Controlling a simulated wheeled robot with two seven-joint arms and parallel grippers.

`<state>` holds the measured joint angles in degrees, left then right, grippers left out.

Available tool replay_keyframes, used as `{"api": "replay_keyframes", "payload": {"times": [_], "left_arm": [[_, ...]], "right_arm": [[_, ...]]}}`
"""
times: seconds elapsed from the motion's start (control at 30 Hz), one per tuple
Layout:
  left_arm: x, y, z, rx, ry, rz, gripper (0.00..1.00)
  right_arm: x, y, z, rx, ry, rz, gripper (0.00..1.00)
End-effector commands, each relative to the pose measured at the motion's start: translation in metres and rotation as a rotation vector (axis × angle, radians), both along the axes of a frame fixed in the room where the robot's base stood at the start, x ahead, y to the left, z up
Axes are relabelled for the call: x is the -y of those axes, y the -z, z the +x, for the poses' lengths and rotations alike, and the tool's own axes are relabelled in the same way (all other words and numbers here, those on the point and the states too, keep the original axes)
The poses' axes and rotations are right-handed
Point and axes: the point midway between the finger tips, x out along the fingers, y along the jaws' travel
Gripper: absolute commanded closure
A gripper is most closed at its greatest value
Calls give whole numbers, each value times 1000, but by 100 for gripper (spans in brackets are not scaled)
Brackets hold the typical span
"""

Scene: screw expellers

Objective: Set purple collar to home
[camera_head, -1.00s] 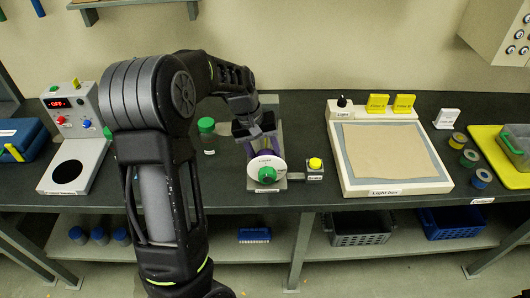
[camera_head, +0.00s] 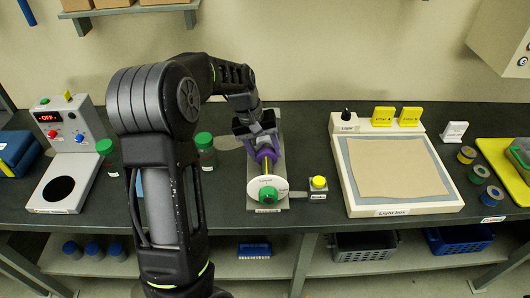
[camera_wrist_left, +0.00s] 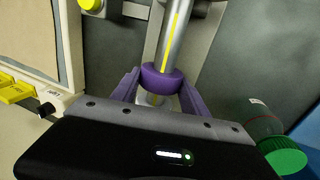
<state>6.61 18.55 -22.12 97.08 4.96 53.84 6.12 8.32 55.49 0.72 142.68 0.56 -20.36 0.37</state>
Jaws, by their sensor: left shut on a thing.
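The purple collar (camera_head: 266,155) is a ring around a metal tube with a yellow stripe (camera_head: 267,170), on a bench fixture. A white disc (camera_head: 256,186) with a green knob (camera_head: 268,195) is at the tube's near end. My left gripper (camera_head: 260,143) is at the tube from the far side, shut on the collar. In the left wrist view the collar (camera_wrist_left: 162,82) encircles the tube (camera_wrist_left: 176,35), with a purple piece on each side of it in front of the gripper (camera_wrist_left: 158,96). The collar's far side is hidden. My right gripper is not in view.
A yellow button (camera_head: 319,182) stands right of the fixture. Green-capped jars (camera_head: 205,150) stand left of it, close to my left arm. A light box (camera_head: 400,176) lies to the right and a control unit (camera_head: 68,140) to the left. The bench's front edge is near.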

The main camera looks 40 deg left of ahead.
Motion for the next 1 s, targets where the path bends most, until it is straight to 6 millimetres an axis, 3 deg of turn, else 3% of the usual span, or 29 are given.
{"api": "replay_keyframes", "payload": {"times": [0.13, 0.17, 0.4, 0.77, 1.0], "left_arm": [[0, 0, -1, -3, 1, 0, 100], [0, 0, -1, -3, 1, 0, 45], [0, 0, -1, -4, 0, 0, 25], [-1, -3, -1, -2, 1, 0, 25], [-8, -34, -6, 1, -1, 1, 25]], "right_arm": [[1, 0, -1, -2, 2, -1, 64], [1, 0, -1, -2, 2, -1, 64], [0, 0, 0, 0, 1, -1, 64], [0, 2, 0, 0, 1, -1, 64], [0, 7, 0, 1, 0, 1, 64]]}}
